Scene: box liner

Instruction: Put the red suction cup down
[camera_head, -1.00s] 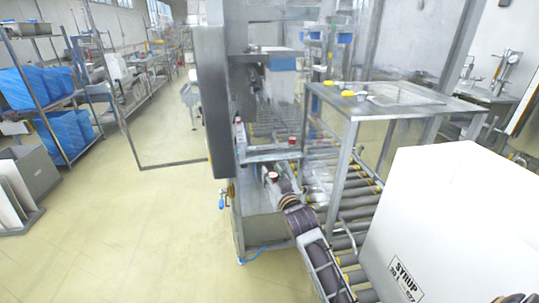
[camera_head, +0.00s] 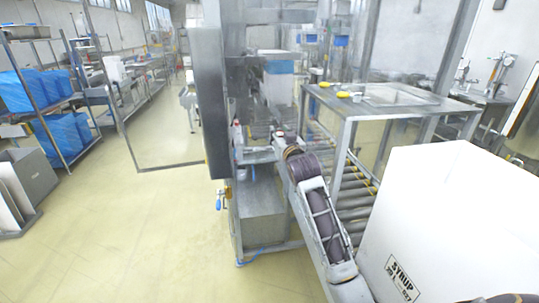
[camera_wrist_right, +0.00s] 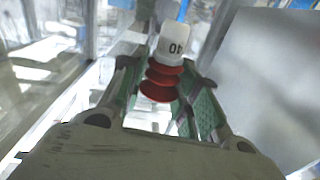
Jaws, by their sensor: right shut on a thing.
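The red suction cup (camera_wrist_right: 160,82) has ribbed red bellows and a white top with a dark printed number. In the right wrist view it sits between the green-padded fingers of my right gripper (camera_wrist_right: 165,95), which is shut on it. In the head view my right gripper (camera_head: 280,138) is at the machine's front ledge, with a small red spot at its tip. It is too small there to tell whether the cup touches the ledge. My left gripper is not in view.
A steel-framed machine (camera_head: 213,100) stands around the ledge. A large white syrup box (camera_head: 440,215) stands at right, beside a roller conveyor (camera_head: 355,200). A steel table (camera_head: 400,100) stands behind.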

